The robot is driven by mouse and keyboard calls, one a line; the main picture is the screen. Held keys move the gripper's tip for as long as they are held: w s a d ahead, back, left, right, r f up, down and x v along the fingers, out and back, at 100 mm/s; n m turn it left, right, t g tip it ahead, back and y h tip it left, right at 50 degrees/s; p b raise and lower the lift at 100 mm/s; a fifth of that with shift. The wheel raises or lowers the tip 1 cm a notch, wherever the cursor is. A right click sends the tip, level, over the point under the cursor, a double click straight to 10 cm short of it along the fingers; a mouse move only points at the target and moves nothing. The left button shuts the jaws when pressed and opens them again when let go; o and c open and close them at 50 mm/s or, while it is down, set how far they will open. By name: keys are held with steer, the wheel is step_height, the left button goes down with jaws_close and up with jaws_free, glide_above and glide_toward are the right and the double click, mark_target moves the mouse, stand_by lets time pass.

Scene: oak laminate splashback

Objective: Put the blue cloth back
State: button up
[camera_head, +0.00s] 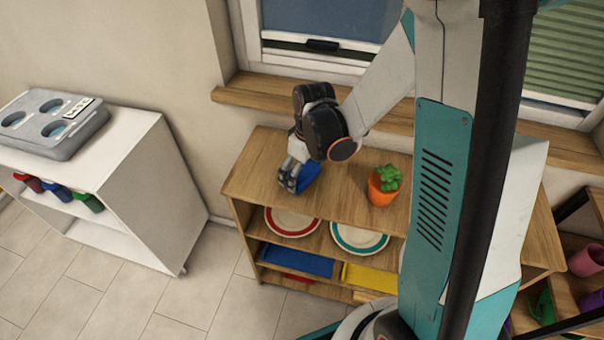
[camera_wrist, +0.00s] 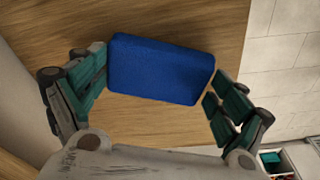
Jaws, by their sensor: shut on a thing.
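A folded blue cloth (camera_wrist: 160,68), shaped like a thick block, lies between the fingers of my gripper (camera_wrist: 158,85) in the wrist view. The left finger touches its left end and the right finger is at its right end, so the gripper is shut on it. In the head view the blue cloth (camera_head: 309,176) shows partly behind my gripper (camera_head: 291,178), at the wooden shelf unit's top (camera_head: 262,165), left of the plant. I cannot tell whether the cloth touches the top. Another flat blue piece (camera_head: 297,260) lies on a lower shelf.
A potted plant (camera_head: 382,190) stands on the top, right of my gripper. Below are a red-rimmed plate (camera_head: 291,222), a teal-rimmed plate (camera_head: 358,239) and a yellow piece (camera_head: 370,279). A window sill (camera_head: 270,99) runs behind. A white cabinet (camera_head: 150,190) stands left.

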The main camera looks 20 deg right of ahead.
mark_target(306, 174)
steer(key=shift+f, duration=0.3)
steer(key=shift+f, duration=0.1)
steer(key=o, duration=0.8)
steer(key=shift+o, duration=0.2)
step_height(306, 174, up, 12)
steer(key=s+p, duration=0.1)
steer(key=p, duration=0.4)
steer(key=s+r+m+t, duration=0.6)
steer(key=s+r, duration=0.7)
steer(key=r, duration=0.1)
steer(key=shift+s+h, duration=0.4)
